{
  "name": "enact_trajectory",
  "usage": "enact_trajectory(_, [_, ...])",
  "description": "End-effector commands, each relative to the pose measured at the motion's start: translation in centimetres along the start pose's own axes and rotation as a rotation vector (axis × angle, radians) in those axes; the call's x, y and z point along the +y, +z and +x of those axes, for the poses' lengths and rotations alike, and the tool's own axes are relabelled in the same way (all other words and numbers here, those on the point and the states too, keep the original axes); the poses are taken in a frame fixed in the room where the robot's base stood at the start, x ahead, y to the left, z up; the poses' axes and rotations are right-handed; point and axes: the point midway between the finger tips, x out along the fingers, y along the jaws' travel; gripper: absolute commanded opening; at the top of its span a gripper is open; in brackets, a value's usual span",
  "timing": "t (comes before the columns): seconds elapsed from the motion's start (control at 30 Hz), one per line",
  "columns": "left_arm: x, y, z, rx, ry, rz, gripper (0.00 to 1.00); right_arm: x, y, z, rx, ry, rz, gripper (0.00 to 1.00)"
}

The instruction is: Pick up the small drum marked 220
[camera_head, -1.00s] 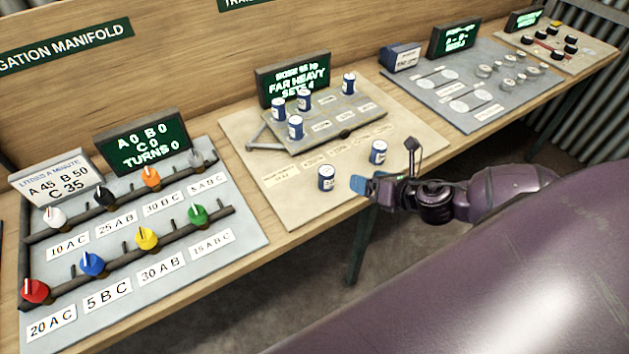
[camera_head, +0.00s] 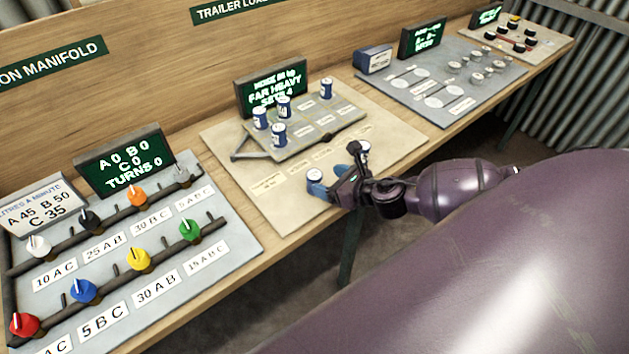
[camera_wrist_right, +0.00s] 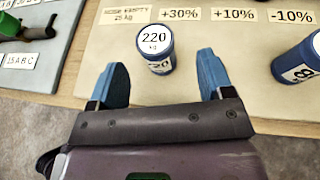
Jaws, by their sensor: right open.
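The small drum marked 220 (camera_wrist_right: 156,50) stands upright on the pale board, blue with a white top, in the right wrist view. In the head view its white top (camera_head: 314,174) shows just behind my right gripper's blue fingers, which hide its lower part. My right gripper (camera_head: 317,188) is open, and in the wrist view its two fingers (camera_wrist_right: 162,76) lie one on each side of the drum, with gaps on both sides. The drum is near the fingertips. My left gripper is not in view.
A second blue drum (camera_wrist_right: 298,62) stands to the right of the gripper. Several drums stand on the tilted trailer plate (camera_head: 325,130) behind. The manifold panel (camera_head: 225,243) with coloured valves is at left. The bench's front edge lies under the gripper.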

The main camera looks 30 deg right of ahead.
Motion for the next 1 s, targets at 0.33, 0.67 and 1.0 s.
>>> enact_trajectory(0.33, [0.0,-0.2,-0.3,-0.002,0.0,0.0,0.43,0.4,0.1,3.4,-0.001,0.001,0.002,0.74])
enact_trajectory(0.67, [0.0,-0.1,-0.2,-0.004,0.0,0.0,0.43,0.4,-0.1,5.5,0.002,0.001,0.001,0.74])
enact_trajectory(1.0, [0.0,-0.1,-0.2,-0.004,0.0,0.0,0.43,0.3,-0.1,5.5,0.002,0.0,0.001,0.43])
